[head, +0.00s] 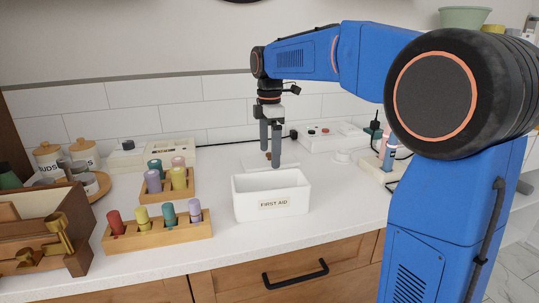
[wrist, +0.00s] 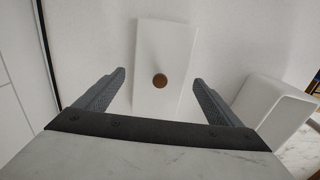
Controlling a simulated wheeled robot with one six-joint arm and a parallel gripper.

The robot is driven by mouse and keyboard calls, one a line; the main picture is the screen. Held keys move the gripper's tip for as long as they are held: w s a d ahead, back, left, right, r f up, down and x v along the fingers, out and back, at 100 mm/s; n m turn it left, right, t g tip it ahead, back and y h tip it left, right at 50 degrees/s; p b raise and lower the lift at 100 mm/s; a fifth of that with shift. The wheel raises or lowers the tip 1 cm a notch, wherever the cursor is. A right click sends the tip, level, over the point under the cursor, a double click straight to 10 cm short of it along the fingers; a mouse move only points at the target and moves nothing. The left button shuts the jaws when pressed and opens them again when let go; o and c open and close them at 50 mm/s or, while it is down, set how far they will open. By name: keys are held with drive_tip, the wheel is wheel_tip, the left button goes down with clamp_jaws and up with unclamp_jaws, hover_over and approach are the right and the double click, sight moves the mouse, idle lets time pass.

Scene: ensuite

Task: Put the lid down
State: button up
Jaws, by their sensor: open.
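The lid (head: 290,162) is a flat white rectangle with a round brown knob (wrist: 160,81). It lies knob up on the counter, just behind the white FIRST AID box (head: 270,204), whose top is open. My gripper (head: 270,156) points down over the lid with its fingers apart and nothing between them. In the wrist view the lid (wrist: 165,45) is below my gripper (wrist: 159,78), and the knob appears midway between the two fingertips. The box (wrist: 268,108) shows at the right there. How far the fingertips are above the lid is hard to tell.
Two wooden peg racks (head: 158,236) with coloured pegs stand left of the box. A wooden box with brass fittings (head: 45,235) is at the far left. A white power strip (head: 328,137) and cables lie behind on the right.

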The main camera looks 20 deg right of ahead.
sight(270, 153)
wheel_tip(270, 153, up, 10)
drive_tip(key=shift+r, duration=0.25)
idle(0.4)
